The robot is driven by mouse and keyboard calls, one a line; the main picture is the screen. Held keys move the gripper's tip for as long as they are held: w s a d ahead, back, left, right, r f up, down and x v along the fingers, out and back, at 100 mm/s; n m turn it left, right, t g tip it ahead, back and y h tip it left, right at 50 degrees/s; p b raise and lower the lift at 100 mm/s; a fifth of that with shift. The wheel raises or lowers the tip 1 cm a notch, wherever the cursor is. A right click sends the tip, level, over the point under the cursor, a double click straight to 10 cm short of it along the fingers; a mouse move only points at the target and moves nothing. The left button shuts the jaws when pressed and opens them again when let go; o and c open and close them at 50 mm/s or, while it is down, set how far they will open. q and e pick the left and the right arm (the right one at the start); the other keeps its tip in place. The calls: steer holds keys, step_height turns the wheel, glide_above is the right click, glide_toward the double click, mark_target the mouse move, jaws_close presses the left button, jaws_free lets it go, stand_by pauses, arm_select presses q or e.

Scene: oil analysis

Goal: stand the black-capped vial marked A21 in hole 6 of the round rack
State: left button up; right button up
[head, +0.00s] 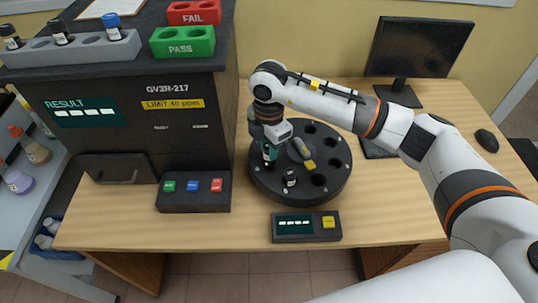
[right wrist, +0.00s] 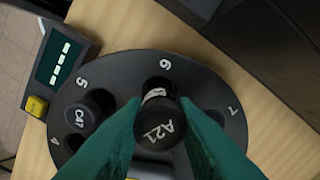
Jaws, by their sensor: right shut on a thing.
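My right gripper (head: 269,153) is shut on the black-capped vial marked A21 (right wrist: 159,122), and its teal fingers (right wrist: 160,128) show on both sides of the cap. The vial is over the left part of the round rack (head: 262,186) in the head view. In the right wrist view the vial's lower end overlaps hole 6 (right wrist: 164,80) of the rack; I cannot tell whether its tip is inside. A black-capped vial marked C47 (right wrist: 83,115) stands in hole 5, and it also shows in the head view (head: 290,177). My left gripper is not in view.
Hole 7 (right wrist: 215,117) is empty. A small display box (head: 306,226) with a yellow button stands in front of the rack. A dark analyser (head: 150,137) and its button panel (head: 194,191) stand to the left. A monitor (head: 418,48) and mouse (head: 486,140) are at right.

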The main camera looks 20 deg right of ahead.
steer(key=shift+f, duration=1.8)
steer(key=shift+f, duration=0.1)
steer(key=o, duration=1)
step_height(320, 180, up, 12)
steer(key=shift+r+b, duration=0.2)
steer(key=shift+b, duration=0.3)
